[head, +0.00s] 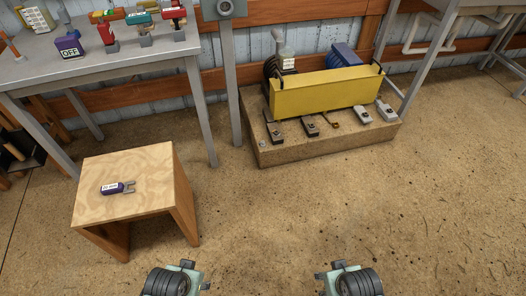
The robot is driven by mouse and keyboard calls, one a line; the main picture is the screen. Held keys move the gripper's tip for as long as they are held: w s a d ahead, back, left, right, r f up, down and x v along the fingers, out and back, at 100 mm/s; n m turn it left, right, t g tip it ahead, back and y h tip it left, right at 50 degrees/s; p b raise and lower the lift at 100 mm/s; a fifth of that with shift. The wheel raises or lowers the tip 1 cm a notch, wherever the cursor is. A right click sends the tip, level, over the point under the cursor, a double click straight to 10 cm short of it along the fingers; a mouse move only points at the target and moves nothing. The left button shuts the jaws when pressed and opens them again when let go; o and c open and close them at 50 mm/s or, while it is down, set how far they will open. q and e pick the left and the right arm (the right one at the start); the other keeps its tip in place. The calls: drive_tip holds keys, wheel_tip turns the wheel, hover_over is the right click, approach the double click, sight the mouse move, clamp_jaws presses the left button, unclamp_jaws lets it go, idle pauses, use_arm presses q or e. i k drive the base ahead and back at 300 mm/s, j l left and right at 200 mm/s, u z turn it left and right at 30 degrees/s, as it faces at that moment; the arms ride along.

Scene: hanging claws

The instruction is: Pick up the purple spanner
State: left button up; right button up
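The purple spanner (112,188) lies flat on top of a small wooden stool (150,165) at the left. It has a purple handle with a white label, and its grey open jaw points right. My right gripper (342,278) is at the bottom edge, right of centre, well away from the stool. My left gripper (180,280) is at the bottom edge, below and right of the stool, apart from the spanner. Both are cut off by the frame, and I cannot make out their fingers or anything held.
A grey metal table (60,65) behind the stool holds several coloured tools and a purple block labelled OFF (69,46). A machine with a yellow guard (325,92) stands on a low plinth (270,151) at the back. A grey post (231,80) stands between them. The floor in front is clear.

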sight(119, 187)
drive_tip(key=u, duration=1.4)
drive_tip(key=i+l+u, duration=0.1)
drive_tip(key=l+u, duration=0.1)
drive_tip(key=l, duration=0.25)
